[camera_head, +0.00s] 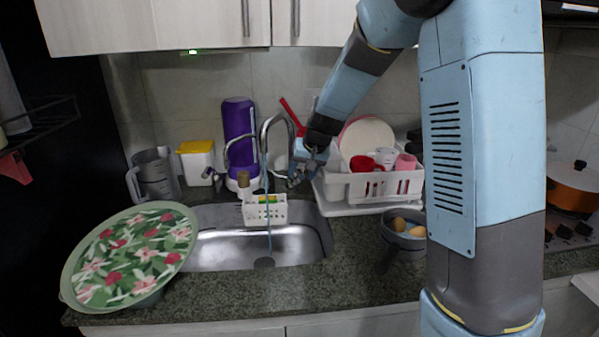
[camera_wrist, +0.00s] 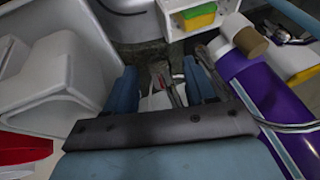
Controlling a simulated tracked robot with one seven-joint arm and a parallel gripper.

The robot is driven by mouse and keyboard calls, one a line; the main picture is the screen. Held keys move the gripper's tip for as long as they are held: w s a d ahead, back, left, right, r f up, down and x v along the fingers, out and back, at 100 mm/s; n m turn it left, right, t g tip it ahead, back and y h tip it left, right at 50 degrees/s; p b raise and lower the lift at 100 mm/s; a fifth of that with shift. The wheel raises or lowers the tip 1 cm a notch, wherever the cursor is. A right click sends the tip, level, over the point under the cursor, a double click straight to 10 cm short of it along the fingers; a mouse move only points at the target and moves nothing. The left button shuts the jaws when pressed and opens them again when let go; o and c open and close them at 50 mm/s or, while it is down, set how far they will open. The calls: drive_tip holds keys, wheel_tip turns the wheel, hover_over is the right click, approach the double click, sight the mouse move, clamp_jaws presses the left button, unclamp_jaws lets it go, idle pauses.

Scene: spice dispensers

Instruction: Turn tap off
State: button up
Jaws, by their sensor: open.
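The tall curved metal tap (camera_head: 265,135) stands behind the sink, with a thin bluish stream of water (camera_head: 268,215) running from it to the sink bottom. Metal tap parts (camera_head: 293,182) show at its right base, close to my gripper (camera_head: 303,172). In the wrist view my gripper (camera_wrist: 163,88) is open, with its two blue fingers apart. Small light and metallic parts (camera_wrist: 165,98) show between and beyond the fingers. I cannot tell whether these are the tap handle or whether the fingers touch it. My gripper's front is partly hidden in the head view.
A white dish rack (camera_head: 375,190) with cups and a plate stands right of my gripper. A white caddy (camera_head: 264,213) sits at the back of the sink (camera_head: 213,255). A floral tray (camera_head: 130,250) is at left.

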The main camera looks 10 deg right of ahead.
drive_tip(key=shift+f, duration=0.1)
drive_tip(key=shift+c, duration=0.4)
clamp_jaws()
